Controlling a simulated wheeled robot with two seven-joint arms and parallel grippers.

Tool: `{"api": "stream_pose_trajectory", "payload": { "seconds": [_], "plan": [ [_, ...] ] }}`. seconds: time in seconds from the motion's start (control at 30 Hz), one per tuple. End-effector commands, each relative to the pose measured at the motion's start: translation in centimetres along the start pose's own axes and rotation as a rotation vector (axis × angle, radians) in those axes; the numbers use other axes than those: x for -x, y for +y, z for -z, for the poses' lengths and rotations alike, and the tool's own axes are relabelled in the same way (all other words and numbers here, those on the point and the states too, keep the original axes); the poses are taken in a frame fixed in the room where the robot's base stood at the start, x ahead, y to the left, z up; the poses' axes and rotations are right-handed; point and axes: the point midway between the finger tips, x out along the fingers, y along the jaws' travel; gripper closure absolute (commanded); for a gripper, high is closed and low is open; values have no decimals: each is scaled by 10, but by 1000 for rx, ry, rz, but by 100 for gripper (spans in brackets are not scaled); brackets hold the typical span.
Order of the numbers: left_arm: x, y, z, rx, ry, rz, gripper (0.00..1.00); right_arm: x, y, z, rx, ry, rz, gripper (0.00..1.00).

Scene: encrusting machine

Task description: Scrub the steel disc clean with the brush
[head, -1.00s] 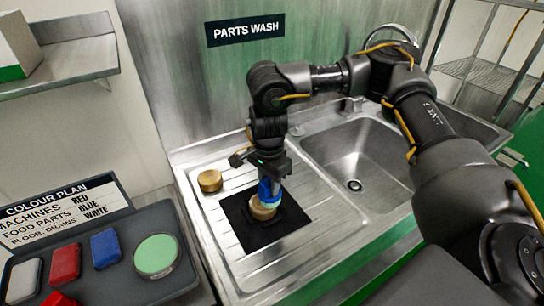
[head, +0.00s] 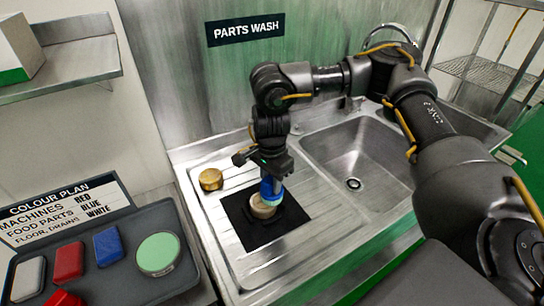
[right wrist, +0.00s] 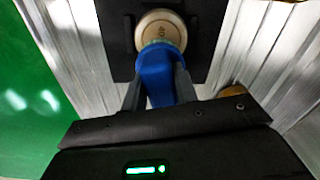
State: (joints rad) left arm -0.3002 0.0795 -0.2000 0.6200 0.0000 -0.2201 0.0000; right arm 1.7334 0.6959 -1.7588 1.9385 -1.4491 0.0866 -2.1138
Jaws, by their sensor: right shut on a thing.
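My right gripper (head: 268,171) points down over the drainboard and is shut on a blue brush (head: 271,189). The blue brush (right wrist: 157,75) also shows between the fingers in the right wrist view. Its lower end is against or just over a round disc (head: 262,209), which lies on a black mat (head: 246,233). In the right wrist view the disc (right wrist: 158,27) looks cream-tan with faint marks and is partly covered by the brush. I cannot tell whether the bristles touch it. My left gripper is not in view.
A brass-coloured round piece (head: 211,179) stands on the drainboard (head: 319,184), left of the mat. A sink basin (head: 360,150) is to the right.

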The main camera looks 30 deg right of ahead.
Motion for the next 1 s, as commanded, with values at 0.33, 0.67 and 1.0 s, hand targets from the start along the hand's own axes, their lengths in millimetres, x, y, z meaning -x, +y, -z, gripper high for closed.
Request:
{"api": "stream_pose_trajectory", "payload": {
  "seconds": [0.33,0.67,1.0],
  "plan": [
    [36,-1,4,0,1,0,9,48,-2,-3,4,-1,1,92],
    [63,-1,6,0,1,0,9,77,-3,-4,8,-1,2,92],
    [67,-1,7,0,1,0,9,82,-3,-5,8,-1,2,92]
  ]
}}
